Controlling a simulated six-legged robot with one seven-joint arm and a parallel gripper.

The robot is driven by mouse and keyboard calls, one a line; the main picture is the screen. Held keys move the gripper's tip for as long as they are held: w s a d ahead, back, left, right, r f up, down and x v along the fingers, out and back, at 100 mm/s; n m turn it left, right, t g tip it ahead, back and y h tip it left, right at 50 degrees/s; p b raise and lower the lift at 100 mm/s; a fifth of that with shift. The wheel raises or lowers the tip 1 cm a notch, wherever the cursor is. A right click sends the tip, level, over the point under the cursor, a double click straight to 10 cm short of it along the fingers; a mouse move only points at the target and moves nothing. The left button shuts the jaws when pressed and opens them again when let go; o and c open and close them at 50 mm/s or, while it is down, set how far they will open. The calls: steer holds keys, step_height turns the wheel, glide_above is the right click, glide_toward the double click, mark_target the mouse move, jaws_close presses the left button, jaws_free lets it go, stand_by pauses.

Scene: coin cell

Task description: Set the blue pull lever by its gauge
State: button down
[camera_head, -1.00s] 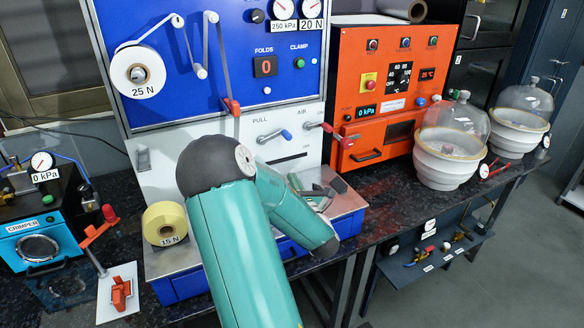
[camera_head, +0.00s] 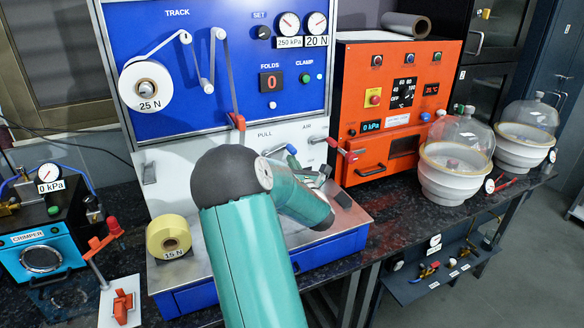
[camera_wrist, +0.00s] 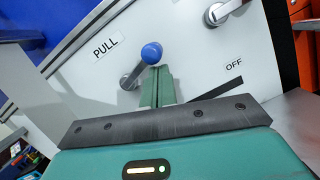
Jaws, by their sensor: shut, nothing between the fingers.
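The blue pull lever has a round blue knob (camera_wrist: 151,54) on a short metal arm, beside the PULL label on the white panel. Its knob also shows in the head view (camera_head: 291,149), right of the PULL label, with the arm pointing right and slightly up. My gripper (camera_wrist: 158,75) is shut, its green fingers close beneath the knob in the wrist view. I cannot tell whether they touch it. Two round gauges sit at the top of the blue panel: one marked 20 N (camera_head: 317,22) and one marked 250 kPa (camera_head: 289,24). Their fine readings are too small to tell.
A red-handled AIR lever (camera_head: 350,155) is close on the right; its metal pivot shows near OFF in the wrist view (camera_wrist: 217,13). A yellow 15 N roll (camera_head: 168,237) sits left of my arm. Glass domes (camera_head: 460,140) stand at the right.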

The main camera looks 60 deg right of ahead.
steer(key=shift+d+r+n, duration=0.1)
steer(key=shift+r+n, duration=0.6)
steer(key=shift+n, duration=0.2)
